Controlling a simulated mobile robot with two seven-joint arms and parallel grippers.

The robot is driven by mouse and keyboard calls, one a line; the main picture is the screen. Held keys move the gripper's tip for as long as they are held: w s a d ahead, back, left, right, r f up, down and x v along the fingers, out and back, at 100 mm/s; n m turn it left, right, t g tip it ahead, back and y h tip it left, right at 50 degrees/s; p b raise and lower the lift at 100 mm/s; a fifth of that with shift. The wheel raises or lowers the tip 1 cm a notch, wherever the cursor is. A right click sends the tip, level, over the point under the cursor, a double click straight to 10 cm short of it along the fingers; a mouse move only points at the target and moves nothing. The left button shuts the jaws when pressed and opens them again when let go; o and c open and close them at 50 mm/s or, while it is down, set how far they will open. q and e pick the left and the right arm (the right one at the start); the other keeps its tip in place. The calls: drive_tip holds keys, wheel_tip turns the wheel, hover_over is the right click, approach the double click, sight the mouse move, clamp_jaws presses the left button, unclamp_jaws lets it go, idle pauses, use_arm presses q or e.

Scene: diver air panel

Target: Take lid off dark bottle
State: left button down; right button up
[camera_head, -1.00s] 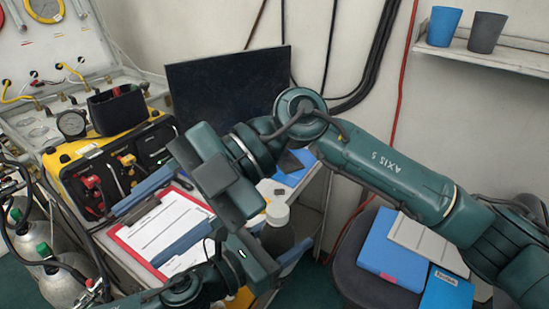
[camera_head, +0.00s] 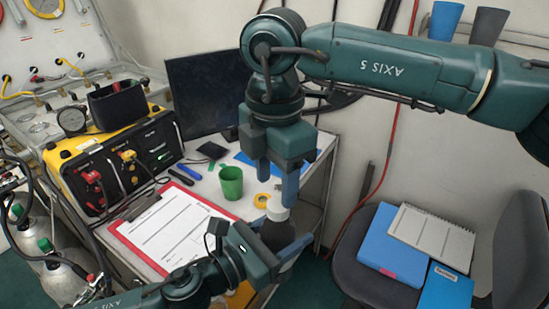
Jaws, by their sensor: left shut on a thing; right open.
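The dark bottle (camera_head: 276,236) stands upright near the front right corner of the table, with a white lid (camera_head: 277,209) on top. My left gripper (camera_head: 282,250) is shut on the bottle's body from the left and hides its lower part. My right gripper (camera_head: 276,190) points straight down over the bottle. It is open, with one blue finger on the left above the lid and the other at the lid's right side. I cannot tell whether the fingers touch the lid.
A green cup (camera_head: 231,183) and a yellow tape roll (camera_head: 262,200) stand left of the bottle. A red clipboard (camera_head: 172,228) lies further left. A yellow case (camera_head: 115,160) and dark monitor (camera_head: 200,92) are behind. A chair (camera_head: 352,268) with folders is at the right.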

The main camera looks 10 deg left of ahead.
sight(275, 204)
drive_tip(key=shift+f, duration=2)
drive_tip(key=shift+c, duration=0.3)
